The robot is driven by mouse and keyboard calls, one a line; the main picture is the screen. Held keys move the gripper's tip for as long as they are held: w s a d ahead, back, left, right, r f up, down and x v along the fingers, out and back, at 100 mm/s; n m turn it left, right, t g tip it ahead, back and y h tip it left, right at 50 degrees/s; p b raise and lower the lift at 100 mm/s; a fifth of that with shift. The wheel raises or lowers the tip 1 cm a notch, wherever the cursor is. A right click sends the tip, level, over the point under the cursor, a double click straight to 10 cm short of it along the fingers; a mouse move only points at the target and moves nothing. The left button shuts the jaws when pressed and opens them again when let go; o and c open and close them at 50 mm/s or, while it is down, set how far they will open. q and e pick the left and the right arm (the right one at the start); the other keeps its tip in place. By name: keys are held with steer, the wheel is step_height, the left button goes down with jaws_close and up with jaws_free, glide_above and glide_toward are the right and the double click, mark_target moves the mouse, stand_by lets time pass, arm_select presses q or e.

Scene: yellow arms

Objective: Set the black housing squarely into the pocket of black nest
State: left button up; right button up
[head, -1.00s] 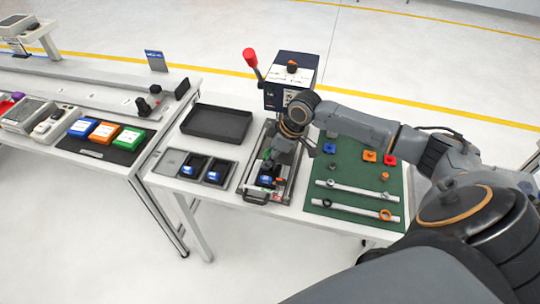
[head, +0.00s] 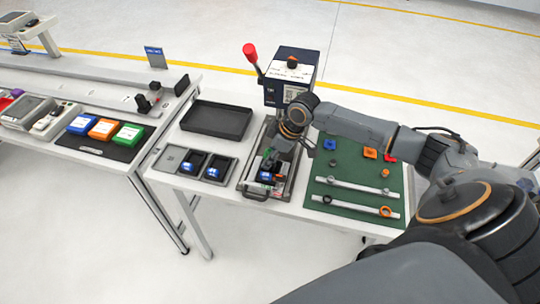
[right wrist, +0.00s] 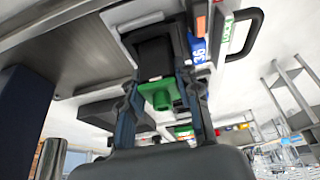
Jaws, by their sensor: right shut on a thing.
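My right gripper (head: 271,163) points down over the metal fixture on the table, below the navy press. In the right wrist view its two fingers (right wrist: 160,78) are shut on the black housing (right wrist: 156,55), with a green part (right wrist: 160,95) between them. The black nest (head: 265,177) lies under the gripper, largely hidden by it and the housing. A blue label marked 36 (right wrist: 198,48) shows beside the housing. I cannot tell whether the housing is seated flat in the pocket. My left gripper is not in view.
The fixture's handle (head: 256,196) sticks out at the front. The navy press (head: 290,77) with a red-knobbed lever stands behind. A tray (head: 172,158) with two black units and an empty black tray (head: 217,120) are left; a green mat (head: 345,170) with small parts is right.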

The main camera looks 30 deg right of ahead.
steer(key=shift+f, duration=0.3)
steer(key=o, duration=1.2)
steer(key=shift+r, duration=0.1)
steer(key=v, duration=1.2)
